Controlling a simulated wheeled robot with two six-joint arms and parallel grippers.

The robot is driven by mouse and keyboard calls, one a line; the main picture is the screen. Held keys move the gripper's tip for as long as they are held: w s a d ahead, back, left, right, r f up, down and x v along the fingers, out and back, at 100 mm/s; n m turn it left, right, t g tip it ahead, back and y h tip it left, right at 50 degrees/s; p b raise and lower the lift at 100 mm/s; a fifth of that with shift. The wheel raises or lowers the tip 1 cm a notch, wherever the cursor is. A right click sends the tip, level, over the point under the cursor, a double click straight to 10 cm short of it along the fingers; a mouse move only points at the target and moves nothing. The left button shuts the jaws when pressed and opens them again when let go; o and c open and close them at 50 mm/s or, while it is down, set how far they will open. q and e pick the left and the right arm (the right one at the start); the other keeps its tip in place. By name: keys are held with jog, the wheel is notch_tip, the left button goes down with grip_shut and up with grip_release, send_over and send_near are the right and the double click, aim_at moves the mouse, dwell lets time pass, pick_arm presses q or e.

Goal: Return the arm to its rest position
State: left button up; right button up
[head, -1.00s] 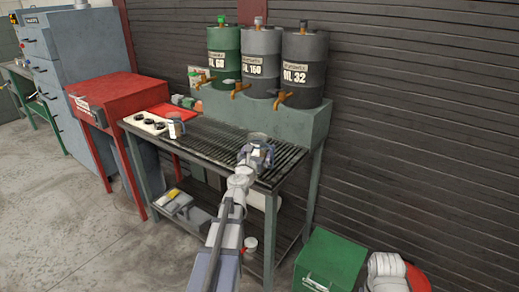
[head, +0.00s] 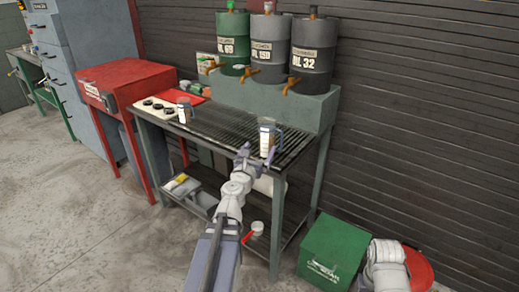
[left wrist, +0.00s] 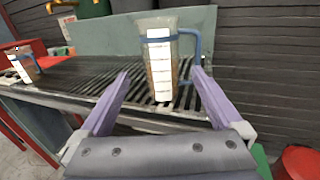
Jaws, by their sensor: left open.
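My left gripper (head: 256,158) is open and empty, in front of the grated bench's front edge. In the left wrist view its two purple fingers (left wrist: 160,90) are spread apart, with a measuring jug (left wrist: 160,62) beyond them. That jug, with a blue handle and a white scale strip, stands upright on the grating and also shows in the head view (head: 267,140). It looks clear of the fingers. A second jug (head: 185,111) stands at the left of the grating. My right gripper is not in view.
Three oil drums (head: 268,48) with taps stand on a raised shelf behind the grating (head: 225,127). A red cabinet (head: 125,82) is on the left. A green box (head: 331,250) is on the floor at the right. Open concrete floor (head: 90,210) lies at the front left.

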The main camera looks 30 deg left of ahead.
pick_arm(q)
jog(key=shift+d, duration=0.1)
jog(key=d+f+m+g+h, duration=0.3)
jog(key=d+f+m+h, duration=0.2)
jog(key=d+m, duration=0.5)
jog(key=d+f+m+g+h, duration=0.2)
jog(key=d+f+m+h, duration=0.2)
jog(key=d+m, duration=0.6)
jog(key=s+d+f+m+g+y, duration=0.2)
jog(key=s+f+m+g, duration=0.45)
jog(key=m, duration=0.25)
jog(key=s+d+f+m+g+y, duration=0.2)
jog(key=s+f+m+g, duration=0.35)
jog(key=s+m, duration=0.2)
jog(key=s+d+r+m+p, duration=0.2)
jog(key=d+r+p, duration=0.1)
jog(key=r+p, duration=0.3)
jog(key=s+d+r+m+y+p, duration=0.1)
jog(key=s+d+r+m+p, duration=0.1)
jog(key=r+p, duration=0.5)
jog(key=s+d+r+m+y+p, duration=0.1)
jog(key=s+d+r+m+p, duration=0.1)
jog(key=r+p, duration=0.4)
jog(key=shift+s+d+r+g+p, duration=0.5)
jog(key=shift+d+p, duration=0.3)
jog(key=shift+d, duration=0.45)
jog(key=shift+f, duration=0.15)
